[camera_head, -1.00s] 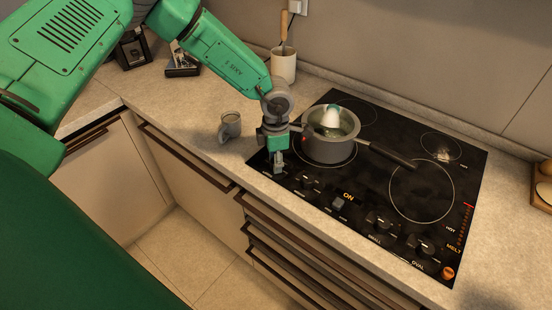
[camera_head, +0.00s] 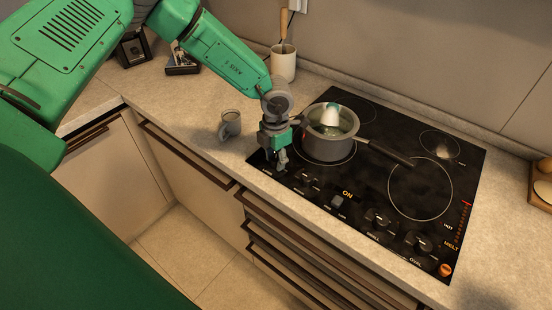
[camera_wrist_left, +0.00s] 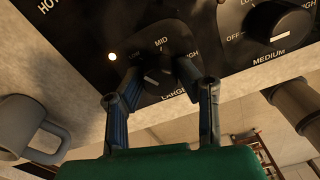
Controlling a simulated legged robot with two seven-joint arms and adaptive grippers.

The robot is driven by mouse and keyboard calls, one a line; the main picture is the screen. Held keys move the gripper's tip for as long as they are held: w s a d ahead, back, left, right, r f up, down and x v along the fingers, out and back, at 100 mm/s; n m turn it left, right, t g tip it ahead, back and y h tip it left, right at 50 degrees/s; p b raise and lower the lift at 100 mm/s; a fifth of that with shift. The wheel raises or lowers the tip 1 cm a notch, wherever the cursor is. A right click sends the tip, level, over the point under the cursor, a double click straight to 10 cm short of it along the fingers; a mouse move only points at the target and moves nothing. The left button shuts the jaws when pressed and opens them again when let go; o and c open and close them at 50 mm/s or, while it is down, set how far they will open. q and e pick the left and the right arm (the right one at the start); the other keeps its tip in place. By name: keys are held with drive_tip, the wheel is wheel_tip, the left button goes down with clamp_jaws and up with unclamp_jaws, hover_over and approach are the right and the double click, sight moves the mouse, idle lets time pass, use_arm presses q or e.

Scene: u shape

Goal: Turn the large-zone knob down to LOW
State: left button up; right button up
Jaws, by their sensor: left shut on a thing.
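My left gripper (camera_head: 279,163) points down at the front left corner of the black cooktop (camera_head: 405,255). In the left wrist view its two fingers (camera_wrist_left: 161,76) are shut on the dark knob (camera_wrist_left: 158,73) marked LARGE, one finger on each side. LOW, MID and HIGH are printed around this knob. A short white mark shows on its lower left part, but the exact setting is hard to read. The knob is mostly hidden by the gripper in the head view. My right gripper is not in view.
The MEDIUM knob (camera_wrist_left: 278,22) is close to the right in the wrist view. A grey saucepan (camera_head: 328,148) holding a white and green object stands just behind the gripper, its handle pointing right. A grey mug (camera_head: 230,125) stands on the counter to the left.

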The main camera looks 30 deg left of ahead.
sight(276, 157)
use_arm(q)
drive_tip(key=shift+w+r, duration=0.25)
drive_tip(key=shift+w, duration=0.05)
drive_tip(key=o, duration=1.1)
drive_tip(key=shift+f, duration=0.15)
drive_tip(key=shift+s, duration=0.1)
drive_tip(key=shift+a, duration=0.1)
drive_tip(key=shift+r, duration=0.25)
wheel_tip(276, 157, up, 11)
drive_tip(key=shift+r, duration=0.15)
